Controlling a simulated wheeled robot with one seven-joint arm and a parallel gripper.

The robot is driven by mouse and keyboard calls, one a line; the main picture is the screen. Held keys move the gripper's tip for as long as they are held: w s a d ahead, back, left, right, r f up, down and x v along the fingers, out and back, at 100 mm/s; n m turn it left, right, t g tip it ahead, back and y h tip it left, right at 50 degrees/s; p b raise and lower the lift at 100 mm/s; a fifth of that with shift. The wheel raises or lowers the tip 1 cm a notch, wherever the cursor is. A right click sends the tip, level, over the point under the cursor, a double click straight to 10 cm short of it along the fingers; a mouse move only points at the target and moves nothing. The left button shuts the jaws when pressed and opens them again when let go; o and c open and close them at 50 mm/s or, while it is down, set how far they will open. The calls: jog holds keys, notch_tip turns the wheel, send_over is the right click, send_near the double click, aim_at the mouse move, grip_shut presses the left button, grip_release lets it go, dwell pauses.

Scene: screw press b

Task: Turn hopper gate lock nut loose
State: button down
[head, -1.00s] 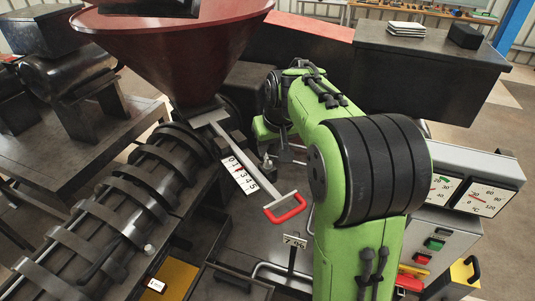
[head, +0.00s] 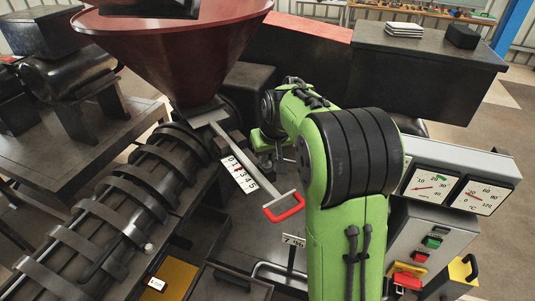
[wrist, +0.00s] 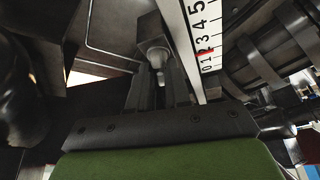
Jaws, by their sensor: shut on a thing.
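The hopper gate lock nut (wrist: 155,55) is a grey hex piece with a narrower pale tip, on a dark block. In the wrist view, the two dark fingers of my gripper (wrist: 162,82) reach up to it and are shut on it. In the head view, my gripper (head: 266,158) is low behind the gate bar, largely hidden by my green arm, and the nut cannot be made out clearly. The hopper gate is a flat grey bar (head: 236,148) with a red handle (head: 285,209), under the dark red hopper (head: 175,50).
A white number scale (head: 239,174) with a red pointer lies beside the gate bar, close to my fingers. A ribbed black barrel (head: 125,205) runs along the left. A grey control box (head: 430,235) with gauges stands at the right. A bent rod (wrist: 100,45) passes left of the nut.

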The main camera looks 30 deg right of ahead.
jog(key=n, duration=0.2)
jog(key=n+y, duration=0.2)
jog(key=n, duration=0.1)
jog(key=shift+d+n+p, duration=0.25)
jog(key=shift+n+p, duration=0.05)
jog(key=shift+p, duration=0.1)
jog(key=n, duration=0.2)
jog(key=n+g+y+p, duration=0.1)
jog(key=n, duration=0.1)
jog(key=shift+w+y, duration=0.1)
jog(key=shift+y, duration=0.2)
jog(key=n+g, duration=0.1)
jog(key=n, duration=0.1)
jog(key=n+y, duration=0.1)
jog(key=n, duration=0.2)
jog(key=shift+w+d+g+p, duration=0.1)
jog(key=shift+w+g+p, duration=0.05)
jog(key=shift+g+p, duration=0.2)
jog(key=n+g, duration=0.2)
jog(key=n, duration=0.3)
jog(key=shift+f+n, duration=0.1)
jog(key=shift+n, duration=0.2)
jog(key=c, duration=1.2)
grip_release()
jog(key=shift+w, duration=0.1)
